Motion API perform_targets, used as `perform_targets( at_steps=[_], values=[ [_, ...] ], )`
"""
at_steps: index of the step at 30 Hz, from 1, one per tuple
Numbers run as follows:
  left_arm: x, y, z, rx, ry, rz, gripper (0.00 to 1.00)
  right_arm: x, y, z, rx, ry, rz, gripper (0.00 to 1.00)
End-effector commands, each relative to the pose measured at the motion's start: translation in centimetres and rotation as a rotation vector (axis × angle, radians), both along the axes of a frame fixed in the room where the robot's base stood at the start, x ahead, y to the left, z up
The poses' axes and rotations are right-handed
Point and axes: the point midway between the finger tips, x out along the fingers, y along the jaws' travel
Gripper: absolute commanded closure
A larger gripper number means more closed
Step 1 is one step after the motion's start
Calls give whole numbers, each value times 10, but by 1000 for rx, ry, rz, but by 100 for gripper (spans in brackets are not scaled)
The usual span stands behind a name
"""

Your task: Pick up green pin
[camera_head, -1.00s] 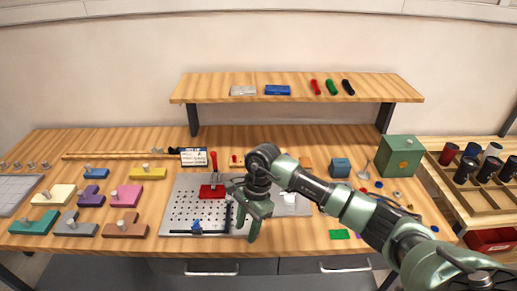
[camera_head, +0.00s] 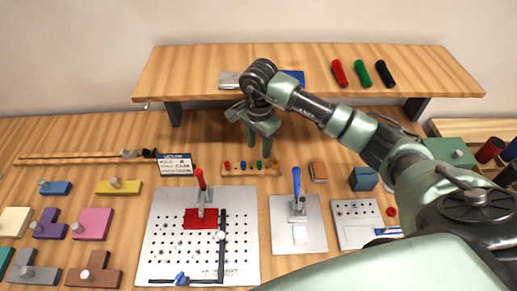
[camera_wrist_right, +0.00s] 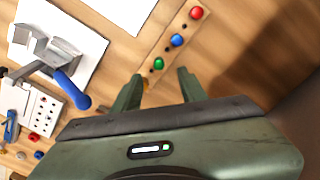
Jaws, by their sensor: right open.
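The green pin (camera_head: 259,164) stands in a small wooden rack (camera_head: 233,172) at the back of the table, in a row with a red pin (camera_head: 227,165) and a blue pin (camera_head: 243,164). My right gripper (camera_head: 259,147) is open and empty above the rack, pointing down. In the right wrist view the green pin (camera_wrist_right: 157,63) shows just beyond and between the two spread fingertips (camera_wrist_right: 160,76). My left gripper is not in view.
A blue-handled clamp (camera_head: 297,200) on a white plate and a red-handled clamp (camera_head: 201,195) on a perforated board stand in front of the rack. The shelf (camera_head: 200,75) overhangs behind my right arm. Coloured blocks (camera_head: 95,222) lie at left.

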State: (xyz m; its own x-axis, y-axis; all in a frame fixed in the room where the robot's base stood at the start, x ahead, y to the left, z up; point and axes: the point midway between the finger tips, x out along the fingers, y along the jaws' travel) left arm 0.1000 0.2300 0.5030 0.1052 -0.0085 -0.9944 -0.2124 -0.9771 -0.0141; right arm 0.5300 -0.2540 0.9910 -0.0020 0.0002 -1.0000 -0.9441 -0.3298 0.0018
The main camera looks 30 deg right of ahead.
Motion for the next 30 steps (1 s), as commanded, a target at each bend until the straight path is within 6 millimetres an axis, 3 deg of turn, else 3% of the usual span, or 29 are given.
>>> perform_targets(
  at_steps=[5, 15, 18, 27, 28, 30],
  values=[
    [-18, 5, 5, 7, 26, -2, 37, -1, 1, -13, 2, 6, -2, 58],
    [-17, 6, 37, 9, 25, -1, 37, -5, 1, -54, 2, 8, -2, 58],
    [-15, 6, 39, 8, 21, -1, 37, -3, 0, -69, 3, 4, -3, 58],
    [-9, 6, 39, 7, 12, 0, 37, -2, 0, -78, 1, 0, -1, 58],
    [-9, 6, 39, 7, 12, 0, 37, -2, 0, -78, 1, 0, -1, 61],
    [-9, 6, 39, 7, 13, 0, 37, -2, 0, -78, 1, 0, -1, 80]
  ],
)
